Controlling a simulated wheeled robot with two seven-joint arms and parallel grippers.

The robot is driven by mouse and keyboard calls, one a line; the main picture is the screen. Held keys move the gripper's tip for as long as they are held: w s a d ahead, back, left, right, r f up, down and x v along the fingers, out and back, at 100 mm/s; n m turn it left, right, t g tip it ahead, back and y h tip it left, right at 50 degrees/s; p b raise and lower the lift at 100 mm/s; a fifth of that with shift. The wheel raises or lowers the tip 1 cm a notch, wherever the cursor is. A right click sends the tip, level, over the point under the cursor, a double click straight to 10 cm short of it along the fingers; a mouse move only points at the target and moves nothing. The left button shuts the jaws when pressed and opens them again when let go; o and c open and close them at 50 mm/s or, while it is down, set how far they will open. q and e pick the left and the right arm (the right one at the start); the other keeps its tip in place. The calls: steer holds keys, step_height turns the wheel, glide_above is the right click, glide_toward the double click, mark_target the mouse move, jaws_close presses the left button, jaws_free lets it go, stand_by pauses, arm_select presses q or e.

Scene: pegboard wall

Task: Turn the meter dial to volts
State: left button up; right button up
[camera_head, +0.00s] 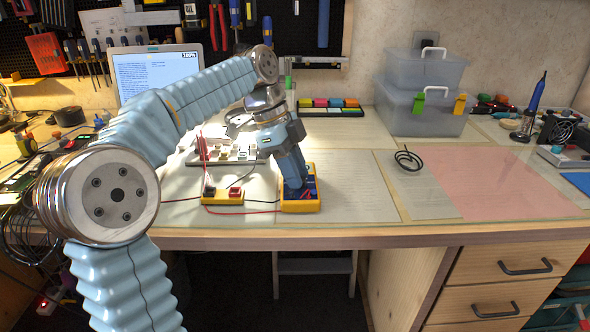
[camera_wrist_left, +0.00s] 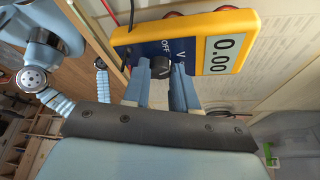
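The yellow meter (camera_head: 300,207) lies on the workbench near its front edge. In the left wrist view the meter (camera_wrist_left: 222,22) shows a blue face with the marks OFF and V, and its display (camera_wrist_left: 225,53) reads 0.00. My left gripper (camera_head: 303,188) reaches down over the meter. In the left wrist view the left gripper's (camera_wrist_left: 161,70) two fingers stand on either side of the dark round dial (camera_wrist_left: 160,68) and appear to touch it. The dial's pointer cannot be made out. My right gripper is not in view.
A small yellow box (camera_head: 222,197) with red and black parts sits left of the meter, with red and black leads nearby. A laptop (camera_head: 158,72) stands behind. Clear plastic boxes (camera_head: 425,108) and a black cable coil (camera_head: 408,160) are to the right. The pink mat (camera_head: 500,183) is clear.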

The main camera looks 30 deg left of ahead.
arm_select(q)
steer(key=o, duration=0.5)
steer(key=shift+c, duration=0.2)
steer(key=w+p+v, duration=0.1)
steer(key=p+v, duration=0.3)
steer(key=v, duration=0.9)
steer(key=shift+s+r, duration=0.45)
steer(key=shift+s, duration=0.05)
